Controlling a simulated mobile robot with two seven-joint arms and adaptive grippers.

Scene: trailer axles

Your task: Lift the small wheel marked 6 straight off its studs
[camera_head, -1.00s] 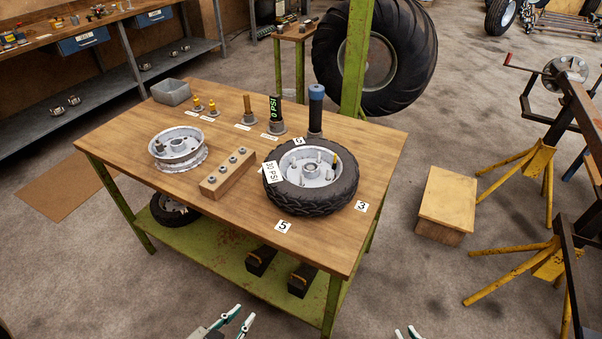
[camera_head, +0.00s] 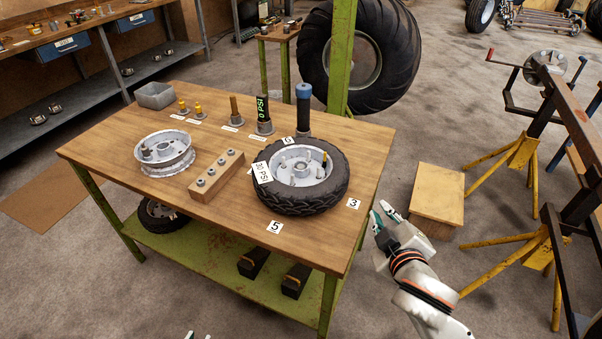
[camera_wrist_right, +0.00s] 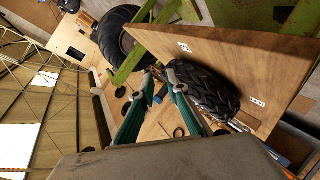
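The small wheel (camera_head: 316,191) lies flat on the wooden table, a black treaded tyre around a grey rim with studs. A card marked 6 (camera_head: 288,140) is at its far side, and a white 30 PSI tag (camera_head: 262,172) is on its left. My right gripper (camera_head: 381,213) is open and empty, off the table's right edge, apart from the wheel. In the right wrist view the wheel's tyre (camera_wrist_right: 208,90) shows just beyond the open fingers (camera_wrist_right: 160,82). Only a tip of my left gripper (camera_head: 190,335) shows at the bottom edge; its opening is hidden.
The table (camera_head: 330,240) also holds a bare rim (camera_head: 165,155), a wooden block with studs (camera_head: 216,177), a grey bin (camera_head: 154,95) and upright posts. A green pillar (camera_head: 341,60) stands behind. A wooden box (camera_head: 437,195) and yellow stands (camera_head: 520,150) are at right.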

